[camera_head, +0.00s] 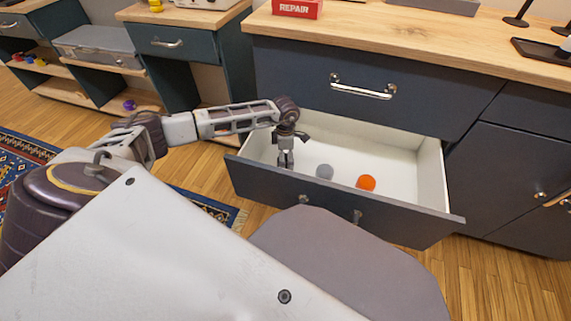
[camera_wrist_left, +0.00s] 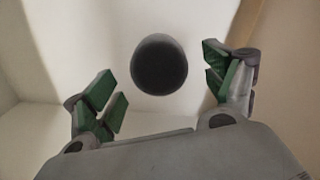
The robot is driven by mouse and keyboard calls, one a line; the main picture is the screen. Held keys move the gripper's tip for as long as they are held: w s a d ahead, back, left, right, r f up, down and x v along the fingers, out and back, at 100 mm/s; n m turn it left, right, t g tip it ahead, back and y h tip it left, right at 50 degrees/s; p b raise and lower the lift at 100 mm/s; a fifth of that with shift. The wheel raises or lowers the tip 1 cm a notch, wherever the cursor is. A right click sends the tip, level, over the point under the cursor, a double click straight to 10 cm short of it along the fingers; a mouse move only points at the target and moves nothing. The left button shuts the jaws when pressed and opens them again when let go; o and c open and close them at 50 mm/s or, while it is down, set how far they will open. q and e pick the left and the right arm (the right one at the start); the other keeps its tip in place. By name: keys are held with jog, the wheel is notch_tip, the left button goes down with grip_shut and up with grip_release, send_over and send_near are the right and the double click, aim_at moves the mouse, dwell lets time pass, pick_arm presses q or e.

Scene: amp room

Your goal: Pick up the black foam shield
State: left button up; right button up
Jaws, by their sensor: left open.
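The black foam shield shows as a dark, rounded piece (camera_wrist_left: 159,65) on the white drawer floor in the left wrist view. My right gripper is not in view.
An orange round piece (camera_head: 366,182) lies in the drawer to the right. The open drawer's dark front (camera_head: 335,208) and white walls surround the space. The wooden counter above carries a red REPAIR box (camera_head: 297,8). A grey case (camera_head: 97,42) sits on a shelf at left.

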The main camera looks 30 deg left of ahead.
pick_arm(q)
jog(key=shift+f+b, duration=0.65)
jog(key=shift+f, duration=0.95)
jog(key=c, duration=0.8)
